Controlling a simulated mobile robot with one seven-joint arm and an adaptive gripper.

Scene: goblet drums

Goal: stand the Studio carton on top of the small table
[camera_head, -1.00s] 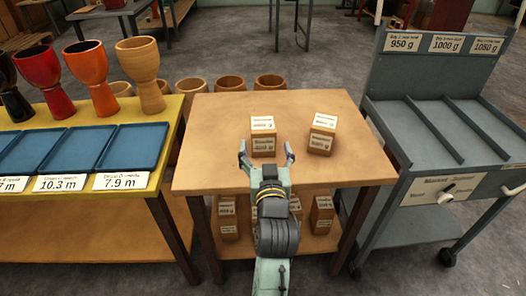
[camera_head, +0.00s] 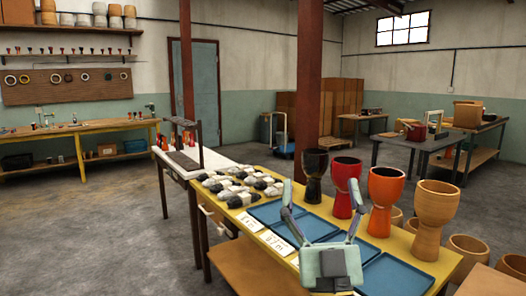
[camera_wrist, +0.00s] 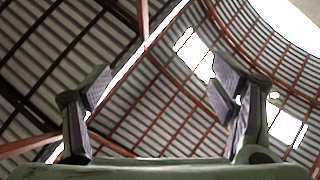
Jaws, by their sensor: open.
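No Studio carton can be made out in either view now. I cannot tell which table is the small one; a brown tabletop corner (camera_head: 492,283) shows at the bottom right of the head view, and a small dark grey table (camera_head: 425,143) stands at the back right. My gripper (camera_head: 322,196) is open and empty, with its fingers pointing up in front of the yellow drum table. In the wrist view my open gripper (camera_wrist: 165,90) has only roof beams and skylights between its fingers.
The yellow table (camera_head: 408,240) holds blue trays (camera_head: 277,211), several goblet drums (camera_head: 384,195) and dark-and-white items (camera_head: 240,185). A red post (camera_head: 308,90) rises behind it. A workbench (camera_head: 75,130) stands at the far left. The floor at left is clear.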

